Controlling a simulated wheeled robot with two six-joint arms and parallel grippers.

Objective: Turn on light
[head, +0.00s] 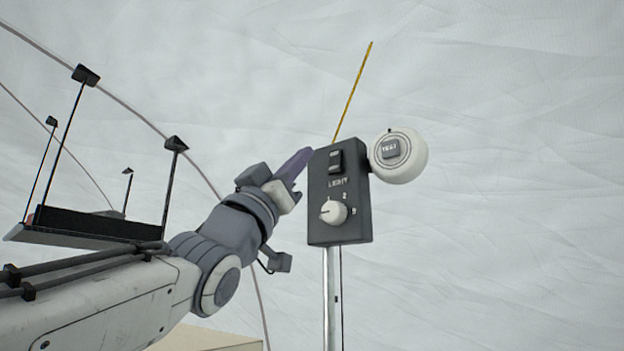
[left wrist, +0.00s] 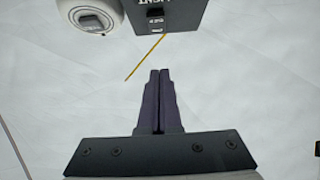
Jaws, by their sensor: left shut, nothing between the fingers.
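A dark control box (head: 319,205) labelled LIGHT stands on a metal pole in the head view. It has a rocker switch (head: 335,161) near its top and a white round knob (head: 333,212) with numbers around it below. My left gripper (head: 302,158) is shut and empty, its fingertips close to the box's upper left edge. I cannot tell whether they touch it there. In the left wrist view the closed fingers (left wrist: 160,73) point toward the box (left wrist: 157,8), with a visible gap to it. The switch (left wrist: 156,21) shows upside down there. My right gripper is out of view.
A white round device (head: 411,164) labelled TEST is attached at the box's right side. A thin yellow rod (head: 354,88) rises behind the box. The metal pole (head: 332,290) and a thin cable run down below. Pale tent fabric fills the background.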

